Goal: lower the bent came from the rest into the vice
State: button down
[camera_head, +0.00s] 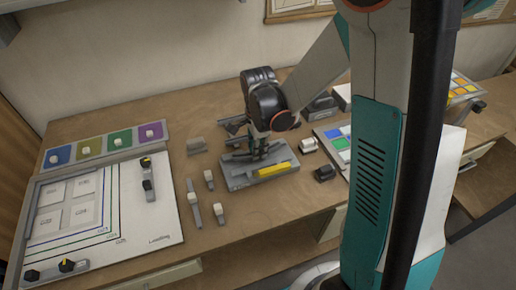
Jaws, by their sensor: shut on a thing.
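My gripper (262,154) points down over a grey vice (235,183) at the middle of the wooden table. It is shut on a thin dark strip, seemingly the bent came (241,157), which sticks out to the left of the fingers at or just above the vice. The strip is small here, and I cannot tell whether it touches the vice. A yellow bar (278,170) lies along the front of the vice. The wrist and fingers hide part of the vice's back. I cannot tell for sure which object is the rest.
Several small sliders with white knobs (219,210) lie in front-left. A dark block (324,173) and a white-topped piece (309,145) stand close right. A white loading board (150,215) covers the left.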

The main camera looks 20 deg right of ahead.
jog(key=shift+f, duration=0.1)
jog(key=shift+f+b, duration=0.85)
jog(key=shift+f, duration=0.05)
jog(key=c, duration=1.5)
grip_release()
jog(key=shift+r, duration=0.1)
jog(key=shift+r+p, duration=2.4)
jog(key=shift+r, duration=1.1)
